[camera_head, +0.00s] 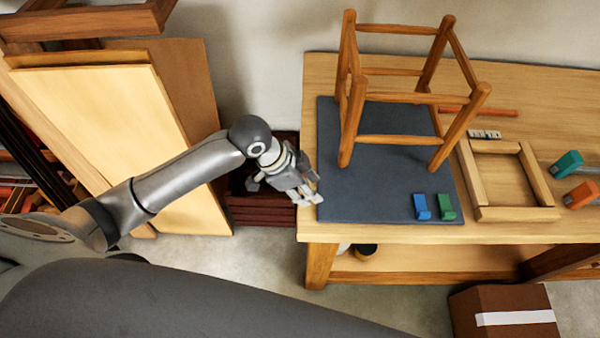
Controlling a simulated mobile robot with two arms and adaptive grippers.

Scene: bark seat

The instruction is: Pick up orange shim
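An orange block-like piece (581,195) lies at the right end of the workbench, cut by the picture edge. I cannot tell whether it is a shim or part of a tool. A blue shim-like block (421,206) and a green one (445,206) stand side by side on the front right of the dark mat (385,207). No orange block like them shows on the mat. My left gripper (311,190) is at the bench's left edge, far left of the orange piece. Its finger opening is too small to read, and no held object shows. My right gripper is out of view.
A cardboard box (505,309) is on the floor. Boards (110,115) lean at left.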

